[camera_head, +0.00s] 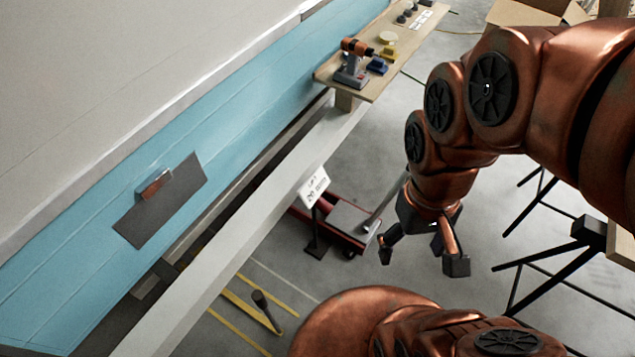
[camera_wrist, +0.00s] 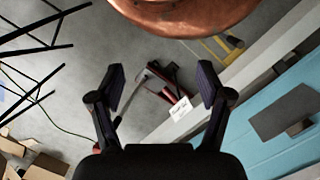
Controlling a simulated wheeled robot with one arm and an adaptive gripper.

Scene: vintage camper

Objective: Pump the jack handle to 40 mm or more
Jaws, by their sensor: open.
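A red floor jack (camera_head: 345,224) with a grey top stands on the floor, partly under the camper's pale lower beam. Its grey handle (camera_head: 386,202) slants up to the right, and its upper end is hidden behind my arm. My gripper (camera_head: 422,254) is open and empty, pointing down to the right of the jack, apart from the handle as far as I can tell. In the wrist view, the jack (camera_wrist: 176,77) and its handle (camera_wrist: 136,93) show between the spread fingers, farther off. A white sign (camera_head: 313,187) on a black stand is beside the jack; its lettering is mostly unreadable.
The blue camper wall (camera_head: 90,235) and pale beam (camera_head: 225,255) bound the left. Black trestle legs (camera_head: 545,265) stand at right. A cardboard box (camera_head: 530,14) is behind. Yellow floor lines lie near front.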

